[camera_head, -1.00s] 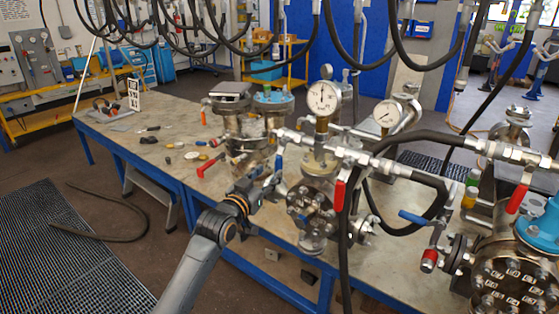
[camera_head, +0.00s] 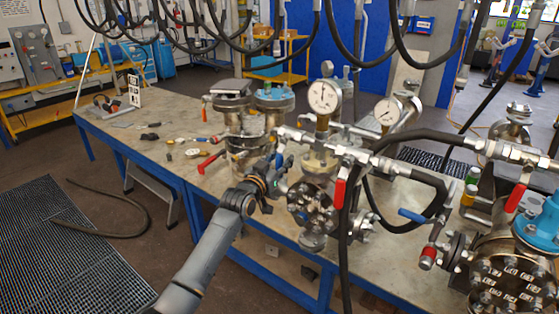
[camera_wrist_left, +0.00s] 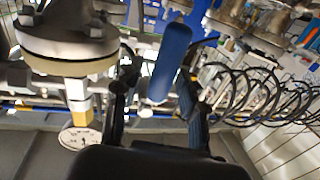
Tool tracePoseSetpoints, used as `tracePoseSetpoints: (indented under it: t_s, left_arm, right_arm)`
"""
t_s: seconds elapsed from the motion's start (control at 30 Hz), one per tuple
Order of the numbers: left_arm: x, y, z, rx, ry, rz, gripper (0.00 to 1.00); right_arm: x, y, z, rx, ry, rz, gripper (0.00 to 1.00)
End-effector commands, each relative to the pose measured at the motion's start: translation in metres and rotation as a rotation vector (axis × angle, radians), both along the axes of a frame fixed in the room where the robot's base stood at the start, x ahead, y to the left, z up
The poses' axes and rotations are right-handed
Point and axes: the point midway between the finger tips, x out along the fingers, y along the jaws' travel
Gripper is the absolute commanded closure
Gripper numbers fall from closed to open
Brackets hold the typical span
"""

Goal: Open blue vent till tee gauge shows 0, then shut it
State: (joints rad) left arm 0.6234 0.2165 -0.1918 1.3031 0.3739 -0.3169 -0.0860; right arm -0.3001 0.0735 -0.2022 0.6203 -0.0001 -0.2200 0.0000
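The blue vent handle (camera_head: 279,160) is at the left of the tee assembly, just beyond my left gripper (camera_head: 271,178). In the left wrist view the blue handle (camera_wrist_left: 168,62) lies between the two spread fingers of my left gripper (camera_wrist_left: 156,88); I see no clear grip on it. The tee gauge (camera_head: 323,96) is a round white dial on top of the tee. Its needle points roughly upward, but the numbers are too small to read. A dial also shows in the left wrist view (camera_wrist_left: 80,138), partly hidden by my gripper. My right gripper is out of view.
A second gauge (camera_head: 388,112) stands to the right. Red handles (camera_head: 339,192) and a black hose (camera_head: 345,250) are close by on the right. A flanged vessel (camera_head: 232,120) stands behind left. Small loose parts lie on the table (camera_head: 130,118) at left.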

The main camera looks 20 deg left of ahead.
Motion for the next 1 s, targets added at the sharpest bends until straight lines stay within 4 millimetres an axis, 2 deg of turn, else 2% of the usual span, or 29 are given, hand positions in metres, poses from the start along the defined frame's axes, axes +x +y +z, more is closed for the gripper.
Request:
tracePoseSetpoints:
  t_s: [0.03,0.17,0.67,1.0]
  left_arm:
    - [0.0,0.0,0.0,0.0,0.0,0.0,0.74]
    - [0.0,0.0,0.0,0.0,0.0,0.0,1.0]
    - [0.001,0.003,-0.002,0.047,-0.015,0.0,1.0]
    - [0.005,0.015,-0.003,0.272,-0.093,0.0,1.0]
  right_arm:
    - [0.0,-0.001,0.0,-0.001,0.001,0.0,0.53]
    - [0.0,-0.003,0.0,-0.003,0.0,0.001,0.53]
    - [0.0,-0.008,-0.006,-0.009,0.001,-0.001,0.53]
    - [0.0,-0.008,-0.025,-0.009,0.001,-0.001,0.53]
